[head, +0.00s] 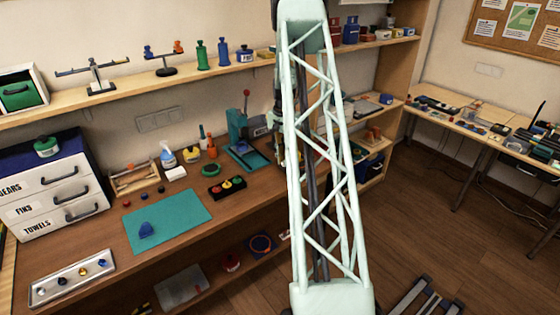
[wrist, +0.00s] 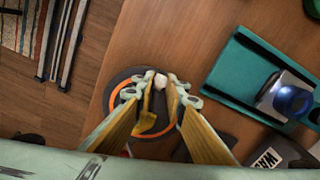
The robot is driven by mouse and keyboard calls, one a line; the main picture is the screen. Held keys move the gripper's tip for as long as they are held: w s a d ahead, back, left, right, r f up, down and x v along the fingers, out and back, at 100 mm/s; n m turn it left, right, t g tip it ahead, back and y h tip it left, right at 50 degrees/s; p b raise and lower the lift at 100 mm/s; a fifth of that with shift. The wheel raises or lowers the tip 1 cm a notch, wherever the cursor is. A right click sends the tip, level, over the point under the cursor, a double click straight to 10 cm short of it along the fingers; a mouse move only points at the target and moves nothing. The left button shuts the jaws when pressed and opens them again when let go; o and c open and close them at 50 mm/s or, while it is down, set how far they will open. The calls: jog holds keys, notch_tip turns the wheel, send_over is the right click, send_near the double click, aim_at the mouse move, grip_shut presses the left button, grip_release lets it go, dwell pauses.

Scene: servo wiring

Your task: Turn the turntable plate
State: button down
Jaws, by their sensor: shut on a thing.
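The turntable plate (wrist: 118,92) is a dark round disc with an orange ring, on the wooden bench top in the wrist view. A small white peg-like piece (wrist: 161,80) stands at the disc's right side. My gripper (wrist: 162,84) is over the disc, its two fingers close together on either side of the white piece and shut on it. The fingers hide much of the disc's near and right parts. A yellow patch shows between the fingers; I cannot tell what it belongs to.
A teal base with a blue-knobbed device (wrist: 290,100) stands right of the disc. The bench edge and floor (wrist: 65,105) lie to its left. In the head view, a teal press (head: 240,130), a teal mat (head: 180,215) and a tray (head: 45,292) occupy the bench.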

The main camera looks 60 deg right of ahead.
jog(key=c, duration=2.6)
grip_release()
jog(key=shift+r, duration=0.1)
notch_tip(320, 180, up, 12)
